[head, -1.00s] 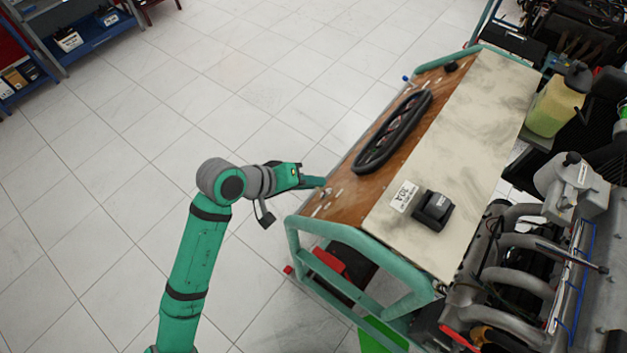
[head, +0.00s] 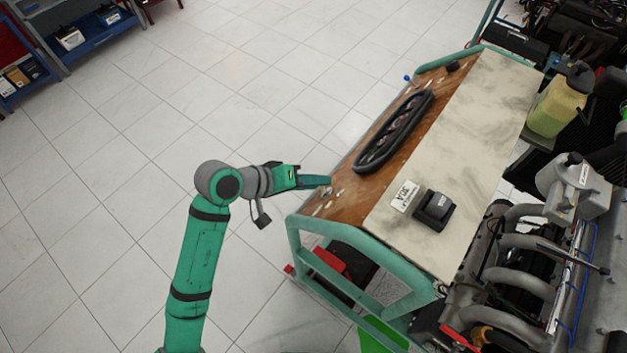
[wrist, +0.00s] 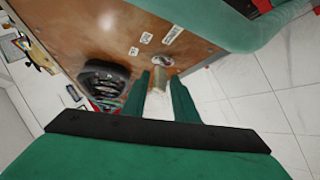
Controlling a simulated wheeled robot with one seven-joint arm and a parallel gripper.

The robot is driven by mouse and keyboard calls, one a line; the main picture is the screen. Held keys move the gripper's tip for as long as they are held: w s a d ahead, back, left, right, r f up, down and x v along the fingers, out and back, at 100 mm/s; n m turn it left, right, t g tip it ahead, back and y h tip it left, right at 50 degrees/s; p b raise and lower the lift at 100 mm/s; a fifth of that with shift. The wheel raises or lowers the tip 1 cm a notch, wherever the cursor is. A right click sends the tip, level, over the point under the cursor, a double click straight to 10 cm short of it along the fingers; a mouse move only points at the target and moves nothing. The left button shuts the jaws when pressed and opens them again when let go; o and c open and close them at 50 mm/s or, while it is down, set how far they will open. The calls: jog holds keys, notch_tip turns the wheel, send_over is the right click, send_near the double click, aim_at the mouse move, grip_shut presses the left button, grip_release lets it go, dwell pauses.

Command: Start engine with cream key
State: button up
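The cream key (wrist: 158,80) shows in the wrist view between my two fingertips, in front of a round metal lock plate (wrist: 161,58) on the brown wooden panel (wrist: 195,48). Whether it sits fully in the lock is too small to tell. My gripper (wrist: 160,88) has its green fingers apart, one on each side of the key, with a thin gap appearing beside it. In the head view my gripper (head: 328,181) is at the near left end of the engine trainer's wooden panel (head: 345,198); there the fingers hide the key.
A black gauge cluster (head: 395,130) sits further along the panel. The cream top (head: 440,130) carries a black switch box (head: 434,209). A green tube frame (head: 300,240) edges the trainer close to my gripper. The tiled floor left of it is clear.

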jog(key=shift+a, duration=0.1)
jog(key=v, duration=1)
jog(key=shift+s+a+r, duration=0.15)
jog(key=shift+s+r, duration=0.05)
